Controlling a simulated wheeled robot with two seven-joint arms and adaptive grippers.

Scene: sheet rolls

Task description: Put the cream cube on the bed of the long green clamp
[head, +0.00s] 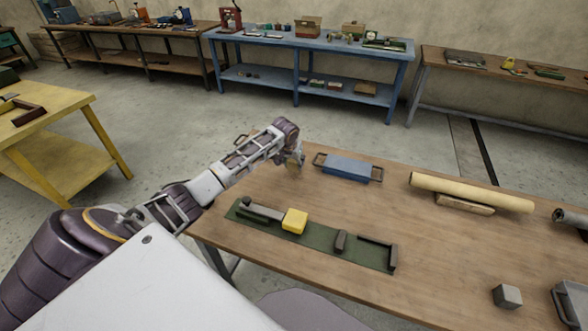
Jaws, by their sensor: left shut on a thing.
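The long green clamp (322,244) lies on the near left of the wooden table. Its flat green bed carries grey jaw pieces, and a yellow cube (294,221) sits on it, left of the middle. My left gripper (297,160) is beyond the clamp, near the table's far left edge and left of the blue tray. It is shut on a small cream piece, which looks like the cream cube (300,156); the fingers and wrist hide most of it. My right gripper is not in view.
A blue tray (347,168) with end handles stands behind the clamp. A cream roll (470,191) rests over a wooden block (464,204). A grey cube (507,296) and a grey handled tray (573,300) are at the right. The table between clamp and roll is clear.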

